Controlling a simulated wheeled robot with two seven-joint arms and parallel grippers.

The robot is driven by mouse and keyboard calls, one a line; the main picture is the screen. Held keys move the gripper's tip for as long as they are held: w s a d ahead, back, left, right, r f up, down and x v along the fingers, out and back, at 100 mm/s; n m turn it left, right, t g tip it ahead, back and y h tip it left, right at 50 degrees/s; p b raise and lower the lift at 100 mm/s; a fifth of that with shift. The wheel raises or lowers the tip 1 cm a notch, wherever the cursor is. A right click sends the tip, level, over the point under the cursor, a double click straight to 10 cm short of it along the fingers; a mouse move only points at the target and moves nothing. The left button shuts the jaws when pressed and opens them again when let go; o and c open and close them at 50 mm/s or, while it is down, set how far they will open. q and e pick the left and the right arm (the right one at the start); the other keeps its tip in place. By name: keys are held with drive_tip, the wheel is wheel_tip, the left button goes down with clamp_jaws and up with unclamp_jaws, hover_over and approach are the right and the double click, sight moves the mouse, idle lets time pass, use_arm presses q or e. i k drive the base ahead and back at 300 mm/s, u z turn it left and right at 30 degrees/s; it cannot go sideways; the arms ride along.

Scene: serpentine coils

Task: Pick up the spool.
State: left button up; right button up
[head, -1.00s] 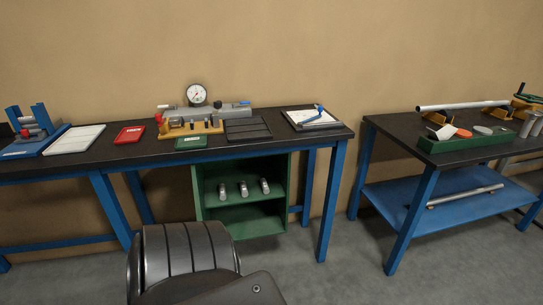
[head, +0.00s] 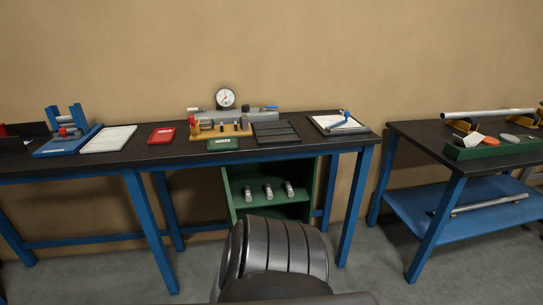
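I cannot tell for certain which piece is the spool. Several small metal and dark cylindrical pieces stand on a yellow-brown block (head: 219,133) on the left workbench, in front of a grey gauge fixture (head: 238,115). Three short grey metal cylinders (head: 268,191) lie on the upper shelf of the green cabinet (head: 230,200) under that bench. Neither of my grippers is in view. A dark ribbed part at the bottom centre looks like my own arm and covers the lower part of the cabinet.
The left bench also holds a blue stand (head: 68,140), a white tray (head: 108,139), a red tray (head: 162,135), a green tray (head: 223,144), a dark grooved tray (head: 277,132) and a clipboard (head: 326,126). A second bench (head: 405,131) stands right, beyond a floor gap.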

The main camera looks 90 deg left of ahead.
sight(249, 198)
drive_tip(key=k, duration=0.6)
drive_tip(key=u, duration=1.15)
drive_tip(key=i, duration=0.6)
drive_tip(key=u, duration=1.55)
